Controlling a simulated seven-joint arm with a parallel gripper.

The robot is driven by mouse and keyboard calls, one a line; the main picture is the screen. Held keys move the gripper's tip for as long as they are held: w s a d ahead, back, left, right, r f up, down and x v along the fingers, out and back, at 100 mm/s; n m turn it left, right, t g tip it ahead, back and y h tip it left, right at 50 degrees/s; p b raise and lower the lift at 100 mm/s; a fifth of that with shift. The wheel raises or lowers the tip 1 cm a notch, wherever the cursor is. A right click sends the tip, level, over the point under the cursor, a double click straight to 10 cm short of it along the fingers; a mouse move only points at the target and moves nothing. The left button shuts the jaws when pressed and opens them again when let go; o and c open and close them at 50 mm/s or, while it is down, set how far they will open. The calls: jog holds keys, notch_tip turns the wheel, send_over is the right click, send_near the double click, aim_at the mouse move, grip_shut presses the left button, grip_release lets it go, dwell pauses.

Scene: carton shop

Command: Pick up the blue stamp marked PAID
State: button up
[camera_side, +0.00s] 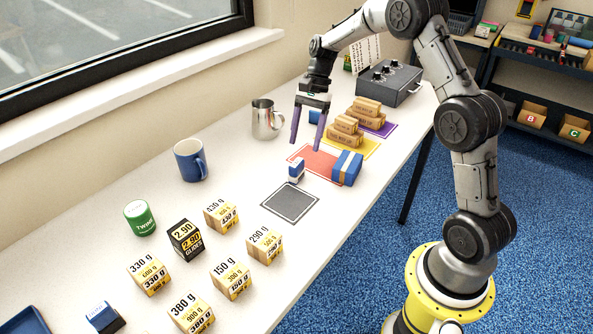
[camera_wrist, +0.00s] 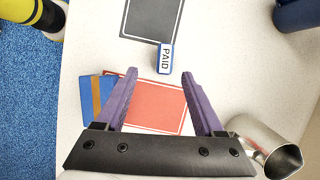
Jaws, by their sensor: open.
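The blue stamp (camera_side: 296,172) stands on the white table between the red mat and the dark grey square. In the wrist view its white label reads PAID, and the stamp (camera_wrist: 165,60) lies just beyond my fingertips, roughly between their lines. My gripper (camera_side: 306,145) has purple fingers, points down, and is open and empty above the table near the stamp. The open fingers also show in the wrist view (camera_wrist: 159,73), apart from the stamp. Another blue item with a white label (camera_side: 104,317) sits at the front left; its wording is unreadable.
A blue box with a yellow band (camera_side: 347,168) stands right of the stamp by the red mat (camera_side: 325,165). The grey square (camera_side: 290,203) is bare. A steel jug (camera_side: 267,120) and blue mug (camera_side: 190,161) stand behind.

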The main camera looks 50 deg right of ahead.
aim_at(298, 161)
jog(key=x, duration=0.3)
jog(key=shift+w+x, duration=0.2)
jog(key=shift+x, duration=1.15)
jog(key=shift+w+x, duration=0.15)
jog(key=shift+x, duration=1.25)
grip_shut()
